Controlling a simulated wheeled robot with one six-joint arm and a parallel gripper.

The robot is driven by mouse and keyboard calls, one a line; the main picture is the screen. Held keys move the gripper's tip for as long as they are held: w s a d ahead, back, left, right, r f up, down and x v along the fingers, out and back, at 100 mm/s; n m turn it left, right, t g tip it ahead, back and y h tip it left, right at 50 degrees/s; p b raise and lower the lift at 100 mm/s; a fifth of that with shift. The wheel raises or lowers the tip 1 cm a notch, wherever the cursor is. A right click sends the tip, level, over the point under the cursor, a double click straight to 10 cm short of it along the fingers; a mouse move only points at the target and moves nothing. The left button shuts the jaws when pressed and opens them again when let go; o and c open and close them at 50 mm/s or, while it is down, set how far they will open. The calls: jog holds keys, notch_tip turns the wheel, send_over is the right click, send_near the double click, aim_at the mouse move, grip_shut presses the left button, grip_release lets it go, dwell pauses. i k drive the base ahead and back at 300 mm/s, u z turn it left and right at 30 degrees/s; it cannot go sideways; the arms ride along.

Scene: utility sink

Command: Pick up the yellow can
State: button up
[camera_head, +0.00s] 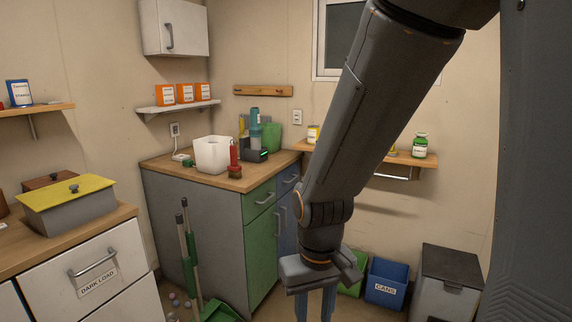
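A small can with yellow bands and a white label (313,133) stands on the wooden wall shelf, just left of my arm. My arm hides part of that shelf. Another small yellowish item (393,150) shows just right of my arm on the same shelf, too covered to name. My gripper (315,305) hangs low at the bottom of the picture, pointing down, well below the shelf and apart from the can. Its two fingers are spaced apart with nothing visible between them. The fingertips run to the picture's lower edge.
A green jar (420,145) stands on the shelf's right part. A wooden counter (220,182) holds a white tub (212,155), a red bottle (234,158) and other items. A blue bin marked CANS (386,283) and a grey bin (447,282) stand on the floor.

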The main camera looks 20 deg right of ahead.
aim_at(313, 130)
jog(key=z, duration=0.2)
jog(key=i, duration=0.35)
jog(key=z, duration=0.85)
jog(key=i, duration=1.95)
jog(key=u, duration=0.6)
